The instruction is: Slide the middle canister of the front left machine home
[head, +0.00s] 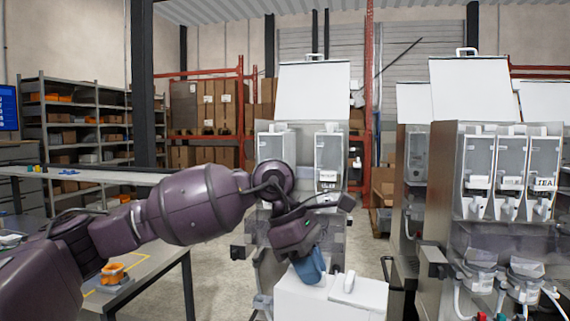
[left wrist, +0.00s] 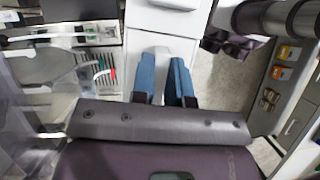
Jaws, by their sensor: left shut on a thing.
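The front left machine (head: 309,104) stands in the middle of the head view, its white lid raised. A left canister (head: 275,147) and a right canister (head: 330,150) show in it, with a narrow gap between them. A white box-like body, seemingly the middle canister (head: 335,300), is low in front of the machine. My left gripper (head: 308,270) has its blue fingers on it. In the left wrist view the fingers (left wrist: 165,82) are shut around a pale part of the white body (left wrist: 160,22). My arm hides much of the machine's lower front. My right gripper is not in view.
Another machine (head: 440,180) with three canisters stands close on the right. A worktable (head: 165,285) with an orange item (head: 112,273) is at the lower left. Shelves (head: 88,110) and a red rack stand behind. Bare floor (head: 215,262) shows between the worktable and the machine.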

